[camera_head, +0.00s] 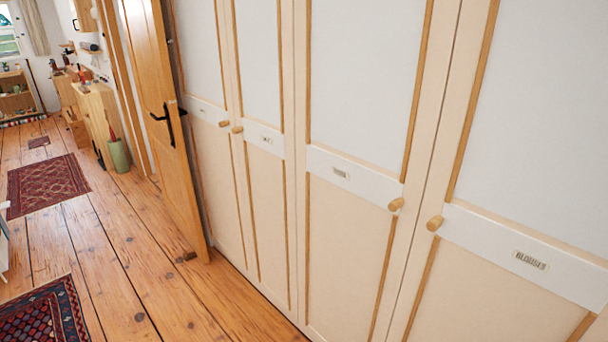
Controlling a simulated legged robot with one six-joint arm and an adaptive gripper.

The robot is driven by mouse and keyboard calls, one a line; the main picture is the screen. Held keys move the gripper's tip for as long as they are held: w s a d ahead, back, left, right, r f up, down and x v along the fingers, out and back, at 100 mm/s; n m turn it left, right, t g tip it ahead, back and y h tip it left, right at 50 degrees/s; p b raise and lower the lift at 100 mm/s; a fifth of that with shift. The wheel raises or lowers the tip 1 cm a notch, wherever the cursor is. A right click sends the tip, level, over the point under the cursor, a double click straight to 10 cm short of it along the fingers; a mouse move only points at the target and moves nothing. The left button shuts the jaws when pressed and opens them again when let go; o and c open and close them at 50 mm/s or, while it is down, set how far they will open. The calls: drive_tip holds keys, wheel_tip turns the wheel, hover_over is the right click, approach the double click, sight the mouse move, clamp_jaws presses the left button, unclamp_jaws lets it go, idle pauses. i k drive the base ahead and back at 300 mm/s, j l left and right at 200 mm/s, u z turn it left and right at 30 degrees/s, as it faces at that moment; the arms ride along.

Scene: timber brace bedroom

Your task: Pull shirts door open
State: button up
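A row of tall cream wardrobe doors with wooden strips fills the right side of the head view. All look closed. The rightmost door (541,130) has a label (530,260) that seems to read "BLOUSES" and a round wooden knob (434,223). The door to its left (362,75) has a label (340,173) too small to read and a knob (396,204) near its right edge. Farther left, two narrower-looking doors have facing knobs (237,129) and (223,124); a small label (265,140) there is unreadable. I cannot tell which door is marked shirts. My gripper is not in view.
A wooden room door (160,110) with a black handle stands open against the far wardrobe end. The plank floor (130,240) is clear along the wardrobe. Patterned rugs (46,184) and (45,318) lie at left. A green bin (119,155) stands beyond.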

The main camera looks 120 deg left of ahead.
sight(371, 76)
drive_tip(key=u, duration=3.25)
drive_tip(key=i+j+u, duration=0.1)
drive_tip(key=u, duration=0.25)
drive_tip(key=i+j, duration=0.6)
drive_tip(key=l+z, duration=0.05)
